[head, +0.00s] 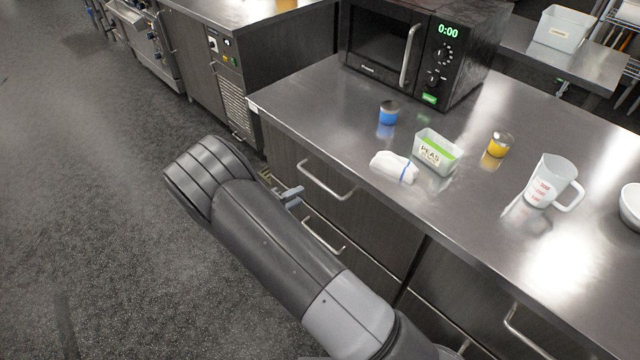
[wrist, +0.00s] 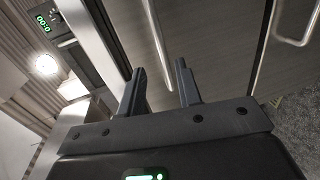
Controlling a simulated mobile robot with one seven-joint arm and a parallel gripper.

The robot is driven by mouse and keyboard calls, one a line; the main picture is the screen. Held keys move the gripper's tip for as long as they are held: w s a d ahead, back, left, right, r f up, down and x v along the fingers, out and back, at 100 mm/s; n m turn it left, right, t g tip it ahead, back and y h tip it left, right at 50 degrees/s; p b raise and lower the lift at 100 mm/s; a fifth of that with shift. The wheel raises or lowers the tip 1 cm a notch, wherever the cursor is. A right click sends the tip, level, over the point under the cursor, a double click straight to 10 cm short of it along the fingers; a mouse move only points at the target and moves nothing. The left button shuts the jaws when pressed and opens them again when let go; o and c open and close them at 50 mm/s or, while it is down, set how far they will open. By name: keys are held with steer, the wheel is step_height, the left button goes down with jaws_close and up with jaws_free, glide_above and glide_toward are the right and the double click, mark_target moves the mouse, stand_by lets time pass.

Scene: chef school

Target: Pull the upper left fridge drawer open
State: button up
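The upper left drawer (head: 290,160) has a dark front under the steel counter, with a long silver bar handle (head: 327,183). I see no clear gap at its front. My gripper (head: 289,194) is in front of the drawers, by the left end of that handle, partly hidden behind my arm. In the wrist view my gripper (wrist: 162,80) has its two fingers apart. The upper handle (wrist: 156,42) runs down toward the space between them; whether it lies between the fingertips or beyond them I cannot tell. The lower drawer's handle (head: 323,237) also shows in the wrist view (wrist: 263,48).
The floor (head: 100,220) at left is clear.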

mark_target(320, 182)
steer(key=x, duration=1)
steer(key=shift+w+d, duration=0.25)
steer(key=shift+c, duration=0.3)
jaws_close()
